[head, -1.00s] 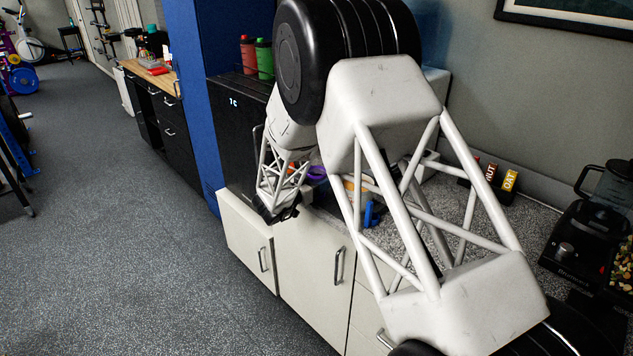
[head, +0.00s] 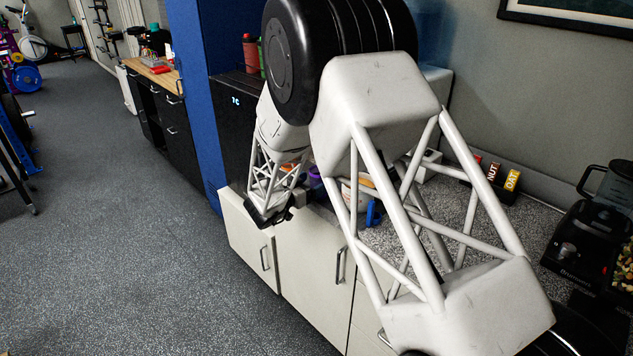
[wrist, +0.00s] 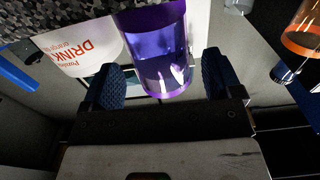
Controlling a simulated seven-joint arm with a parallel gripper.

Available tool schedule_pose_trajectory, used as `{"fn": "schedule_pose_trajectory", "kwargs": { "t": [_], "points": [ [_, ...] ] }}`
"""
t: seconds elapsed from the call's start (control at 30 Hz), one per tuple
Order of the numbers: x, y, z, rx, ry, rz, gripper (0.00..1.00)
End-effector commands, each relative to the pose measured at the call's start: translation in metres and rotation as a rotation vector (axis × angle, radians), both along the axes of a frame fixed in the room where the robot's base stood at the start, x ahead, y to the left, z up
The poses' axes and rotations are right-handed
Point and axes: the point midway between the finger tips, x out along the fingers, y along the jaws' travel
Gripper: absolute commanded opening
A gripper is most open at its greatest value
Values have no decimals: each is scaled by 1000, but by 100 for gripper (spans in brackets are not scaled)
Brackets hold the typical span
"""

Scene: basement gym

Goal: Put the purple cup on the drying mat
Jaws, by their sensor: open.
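The purple cup (wrist: 155,45) is a glossy, see-through cup in the upper middle of the wrist view. In the head view only a small purple part of it (head: 316,176) shows between my arm links. My gripper (wrist: 159,80) is open, with one blue-padded finger on each side of the cup's near end. In the head view my gripper (head: 268,214) is at the counter's front edge, left of the cup. I cannot make out the drying mat in either view; my arm hides much of the counter.
A white item lettered "DRINK" (wrist: 82,45) is beside the cup. An orange-banded clear vessel (wrist: 303,40) is at the right. A blue object (head: 374,213) stands on the speckled counter (head: 400,243). Red and green bottles and a blender (head: 598,200) flank the area.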

Motion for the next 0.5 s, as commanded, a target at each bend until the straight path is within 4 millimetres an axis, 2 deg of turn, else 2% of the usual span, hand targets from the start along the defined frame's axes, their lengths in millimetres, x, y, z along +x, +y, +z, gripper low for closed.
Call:
{"fn": "schedule_pose_trajectory", "kwargs": {
  "t": [0.2,0.5],
  "points": [
    [-25,26,0,0,0,3,85],
    [-52,52,0,-1,-1,2,85]
  ]
}}
